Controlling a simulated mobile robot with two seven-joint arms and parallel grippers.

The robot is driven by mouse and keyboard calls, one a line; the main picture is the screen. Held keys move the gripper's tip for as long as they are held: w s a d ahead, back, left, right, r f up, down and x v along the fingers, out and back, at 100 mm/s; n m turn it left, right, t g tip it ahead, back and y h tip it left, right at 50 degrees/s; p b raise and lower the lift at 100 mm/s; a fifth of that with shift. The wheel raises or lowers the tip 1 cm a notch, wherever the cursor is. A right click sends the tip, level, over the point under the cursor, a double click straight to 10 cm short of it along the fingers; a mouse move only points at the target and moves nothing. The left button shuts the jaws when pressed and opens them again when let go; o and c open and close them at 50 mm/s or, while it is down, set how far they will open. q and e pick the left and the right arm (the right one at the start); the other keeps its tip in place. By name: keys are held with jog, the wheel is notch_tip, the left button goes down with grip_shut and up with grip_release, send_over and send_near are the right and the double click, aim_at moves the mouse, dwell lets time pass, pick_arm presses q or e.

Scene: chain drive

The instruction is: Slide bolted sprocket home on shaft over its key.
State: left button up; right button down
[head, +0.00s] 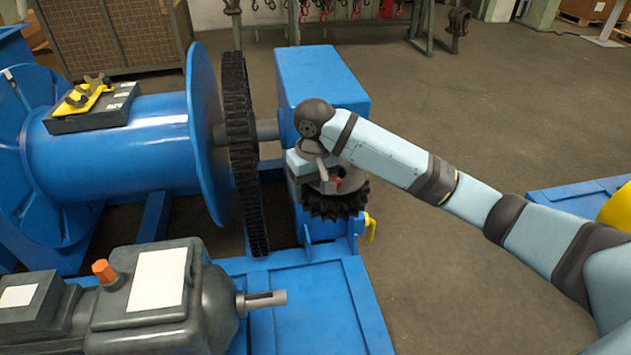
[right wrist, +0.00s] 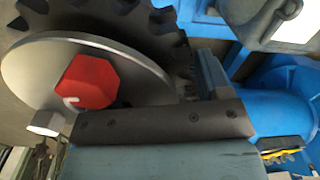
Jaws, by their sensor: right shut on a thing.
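The dark toothed sprocket (head: 337,205) hangs below my right gripper (head: 326,180), roughly flat, in front of the blue housing. My right gripper is shut on the sprocket assembly; the exact contact is partly hidden. The motor shaft (head: 268,298) sticks out to the right from the grey-green motor (head: 150,300), with a dark strip along it that looks like the key. The sprocket is apart from this shaft. My left gripper is out of view.
A large dark chain wheel (head: 243,150) stands upright between the blue drum (head: 120,150) and the blue housing (head: 318,80). The blue base plate (head: 330,310) is clear right of the shaft. A yellow handle (head: 370,227) sits beside the housing. Open floor lies to the right.

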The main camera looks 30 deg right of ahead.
notch_tip(320, 180, down, 21)
jog(key=n+g+y+b, duration=0.2)
jog(key=y+b, duration=0.8)
pick_arm(q)
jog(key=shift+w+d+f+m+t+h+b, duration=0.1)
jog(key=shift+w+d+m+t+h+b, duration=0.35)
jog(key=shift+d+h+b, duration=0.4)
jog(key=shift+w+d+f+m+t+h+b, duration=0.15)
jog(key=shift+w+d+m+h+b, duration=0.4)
jog(key=shift+b, duration=0.55)
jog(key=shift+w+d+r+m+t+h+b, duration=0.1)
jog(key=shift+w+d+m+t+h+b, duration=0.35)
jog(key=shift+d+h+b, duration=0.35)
pick_arm(e)
jog(key=s+d+f+m+t+y, duration=0.1)
jog(key=d+f+m+t+y, duration=0.1)
jog(key=f, duration=0.6)
jog(key=s+d+f+m+t+y, duration=0.1)
jog(key=d+f+m+t+y, duration=0.2)
jog(key=f, duration=0.5)
jog(key=shift+d+f+t+y, duration=0.15)
jog(key=shift+f+t+y, duration=0.25)
jog(key=shift+t+y, duration=0.5)
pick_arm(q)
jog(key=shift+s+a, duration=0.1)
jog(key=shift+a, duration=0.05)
pick_arm(e)
jog(key=shift+s, duration=0.15)
jog(key=shift+x, duration=0.9)
